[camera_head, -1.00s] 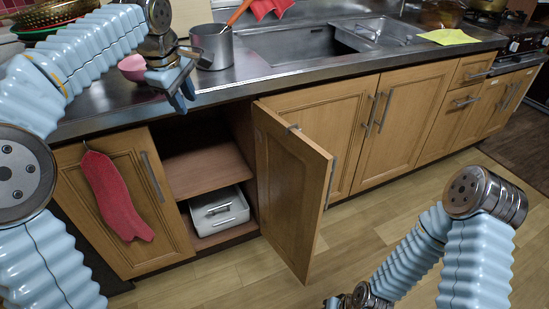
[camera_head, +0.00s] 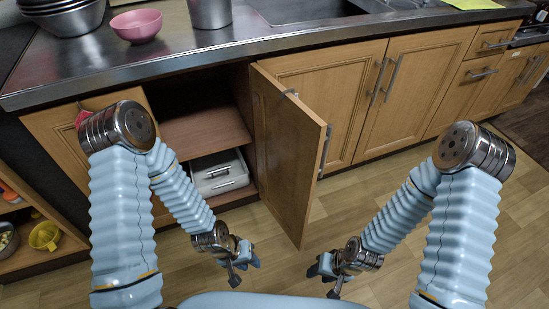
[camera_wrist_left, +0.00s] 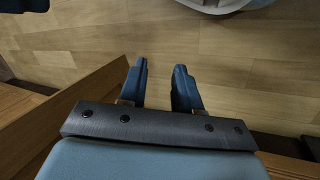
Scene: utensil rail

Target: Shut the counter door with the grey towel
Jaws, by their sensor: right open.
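The open counter door (camera_head: 283,150) stands swung out from the counter, with its inner face toward me. A small grey piece (camera_head: 290,93) sits over its top edge, and a grey bar handle (camera_head: 325,150) shows at its free edge. No grey towel can be made out; the door's outer face is mostly hidden. My left gripper (camera_head: 241,263) is low in front of the cabinet, left of the door; in the left wrist view (camera_wrist_left: 160,75) its fingers are apart and empty above the floor. My right gripper (camera_head: 326,277) is open, low and right of the door, touching nothing visible.
The opened cabinet has a shelf (camera_head: 205,128) and a white box (camera_head: 220,172) below it. The left door (camera_head: 52,128) is shut, with a bit of red towel (camera_head: 82,118) showing. A pink bowl (camera_head: 137,25) stands on the counter. The wooden floor (camera_head: 400,215) is clear at right.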

